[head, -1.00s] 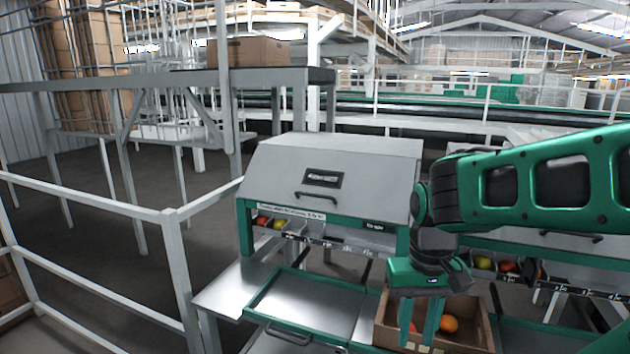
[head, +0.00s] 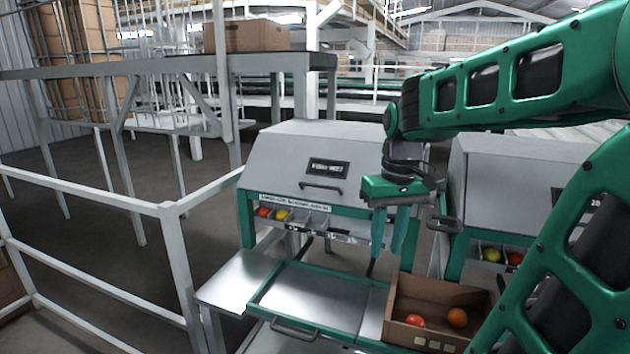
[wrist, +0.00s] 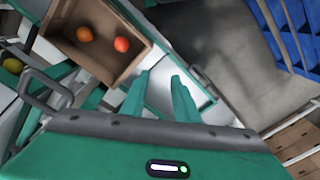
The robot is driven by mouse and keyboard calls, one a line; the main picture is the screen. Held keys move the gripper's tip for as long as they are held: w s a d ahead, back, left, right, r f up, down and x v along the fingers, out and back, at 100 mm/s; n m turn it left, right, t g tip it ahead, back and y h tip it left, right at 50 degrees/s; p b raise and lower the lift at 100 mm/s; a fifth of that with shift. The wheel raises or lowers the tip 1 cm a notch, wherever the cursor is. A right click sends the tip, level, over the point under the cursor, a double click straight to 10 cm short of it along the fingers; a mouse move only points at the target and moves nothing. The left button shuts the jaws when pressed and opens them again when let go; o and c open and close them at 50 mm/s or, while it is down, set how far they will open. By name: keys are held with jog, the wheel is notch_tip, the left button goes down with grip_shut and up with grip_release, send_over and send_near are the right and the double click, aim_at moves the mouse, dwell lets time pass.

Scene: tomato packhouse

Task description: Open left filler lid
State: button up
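The left filler (head: 265,180) is a grey hood with a sloped lid (head: 275,172), a dark display (head: 328,167) and a dark bar handle (head: 322,187) below it. The lid looks closed. My gripper (head: 388,252) hangs fingers down in front of the filler's right side, to the right of the lid handle and lower. It also shows in the wrist view (wrist: 158,85), with its two green fingers apart and nothing between them. My arm covers part of the hood's right edge.
A carton (head: 440,295) with two red-orange tomatoes stands below and right of my gripper. A green-framed metal tray (head: 310,300) lies left of it. A second filler (head: 505,180) stands at right. A white railing (head: 175,265) runs along the left.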

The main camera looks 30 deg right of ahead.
jog(key=w+d+r+n, duration=0.2)
jog(key=w+r+n, duration=0.15)
jog(key=w, duration=0.55)
jog(key=w+d+r+n, duration=0.15)
jog(key=w+r, duration=0.35)
jog(key=w, duration=0.5)
jog(key=n+h, duration=0.2)
jog(key=n, duration=0.4)
send_near(319, 186)
jog(key=shift+t, duration=0.3)
jog(key=f, duration=0.2)
jog(key=d+f, duration=0.1)
jog(key=f, duration=0.4)
jog(key=shift+w+d, duration=0.3)
grip_shut()
